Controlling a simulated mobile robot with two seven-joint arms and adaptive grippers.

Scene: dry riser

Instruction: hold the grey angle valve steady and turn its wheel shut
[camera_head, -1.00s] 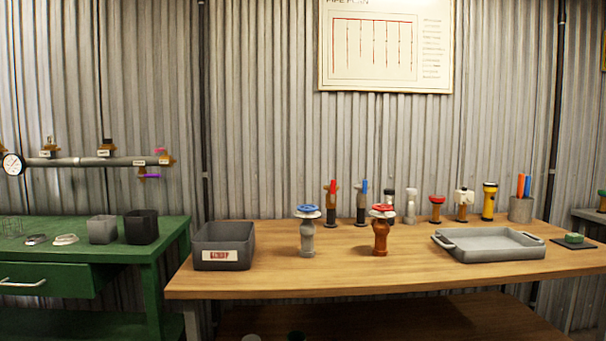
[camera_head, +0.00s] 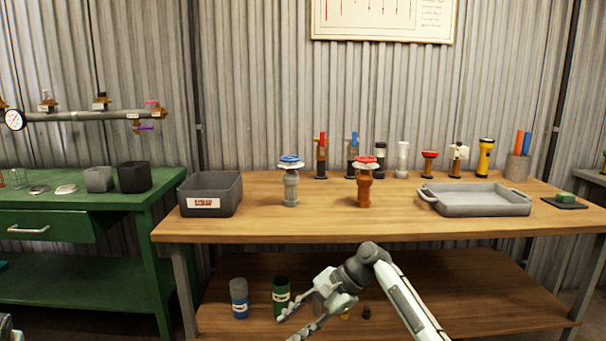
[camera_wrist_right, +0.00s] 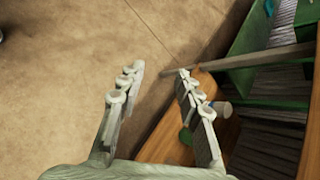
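The grey angle valve (camera_head: 291,188) stands upright on the wooden bench, left of centre, with a blue wheel (camera_head: 290,159) over a pale collar on top. My right gripper (camera_head: 286,327) is in front of the bench, below the top's level and well apart from the valve. In the right wrist view my right gripper (camera_wrist_right: 160,85) has its two fingers spread with nothing between them. The valve does not show in that view. I cannot make out my left gripper; a small pale and dark piece at the bottom left edge may be part of my left arm.
An orange-brown valve (camera_head: 364,190) with a red wheel stands to the right. A grey bin (camera_head: 211,208) is to the left, a grey tray (camera_head: 476,210) further right. Several fittings line the back. The front of the bench top (camera_head: 330,225) is clear. Blue (camera_head: 239,309) and green (camera_head: 281,287) containers stand on the lower shelf.

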